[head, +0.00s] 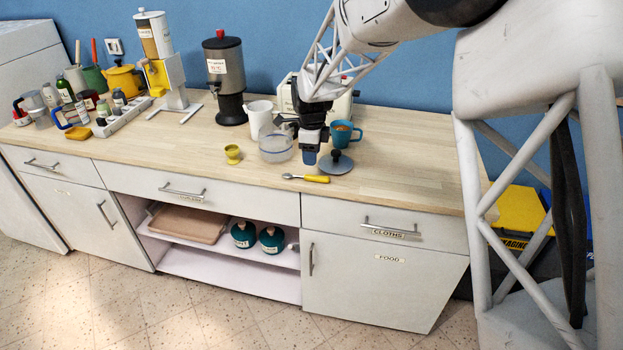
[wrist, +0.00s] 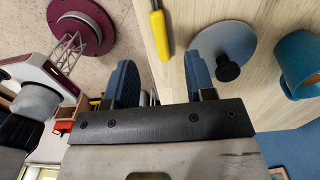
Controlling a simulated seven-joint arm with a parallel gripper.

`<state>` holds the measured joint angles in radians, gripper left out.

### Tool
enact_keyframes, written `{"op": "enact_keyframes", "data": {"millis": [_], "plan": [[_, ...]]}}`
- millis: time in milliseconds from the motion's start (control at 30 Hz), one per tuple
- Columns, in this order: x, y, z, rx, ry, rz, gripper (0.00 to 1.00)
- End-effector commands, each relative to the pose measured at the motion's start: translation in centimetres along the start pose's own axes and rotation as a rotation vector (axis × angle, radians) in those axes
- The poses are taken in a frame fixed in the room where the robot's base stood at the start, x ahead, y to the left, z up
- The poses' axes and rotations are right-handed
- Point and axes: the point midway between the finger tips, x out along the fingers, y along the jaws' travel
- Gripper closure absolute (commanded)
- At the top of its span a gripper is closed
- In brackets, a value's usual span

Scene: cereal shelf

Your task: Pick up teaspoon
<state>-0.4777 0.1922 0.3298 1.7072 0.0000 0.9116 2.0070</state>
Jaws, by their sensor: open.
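The teaspoon (head: 317,179) lies on the wooden counter near its front edge. Its yellow handle points right and its metal bowl points left in the head view. In the wrist view the yellow handle (wrist: 161,35) shows just beyond the fingers, with part of the metal shaft at the top edge; the bowl is out of frame. My gripper (head: 311,157) points down above the counter, just behind the spoon. In the wrist view my gripper (wrist: 160,82) has its two blue fingers apart, nothing between them, with the handle ahead of the gap.
A grey lid with a dark knob (head: 336,163) lies close behind the handle. A blue mug (head: 347,134) stands behind the lid. A clear container (head: 275,149), a white jug (head: 260,118) and a yellow egg cup (head: 232,154) stand to the left. The counter's right is clear.

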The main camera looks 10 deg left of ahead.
Motion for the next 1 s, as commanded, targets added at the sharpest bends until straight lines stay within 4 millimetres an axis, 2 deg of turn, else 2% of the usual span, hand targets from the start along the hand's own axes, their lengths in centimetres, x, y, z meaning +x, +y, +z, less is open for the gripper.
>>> {"op": "enact_keyframes", "data": {"millis": [300,733,1000], "plan": [[2.3,0.1,0.0,0.000,0.001,0.001,0.50],[2.7,0.1,0.0,-0.001,0.001,0.001,0.50],[5.3,0.1,0.0,-0.001,0.001,0.002,0.50]]}}
